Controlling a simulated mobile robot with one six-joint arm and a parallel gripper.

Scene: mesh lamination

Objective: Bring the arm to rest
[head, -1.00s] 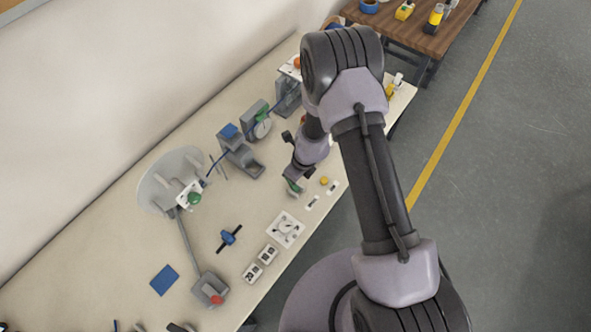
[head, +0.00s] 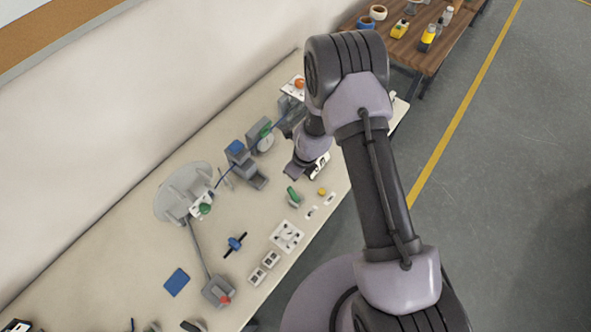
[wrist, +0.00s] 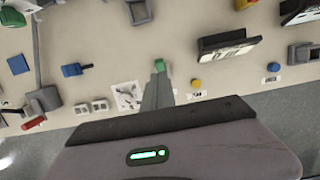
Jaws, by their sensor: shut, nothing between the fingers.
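My arm reaches over the bench from the right in the head view. My gripper (head: 291,176) is partly hidden by my own wrist there, above the bench. In the wrist view my gripper (wrist: 158,82) shows as narrow grey fingers closed together, with nothing between them.
The bench (head: 140,245) holds a round grey fixture (head: 172,202), a blue-topped device (head: 243,165), a white plate (head: 287,236), a yellow button (head: 322,191) and a blue square (head: 177,282). A wooden table (head: 432,58) stands behind right. Bare floor lies right.

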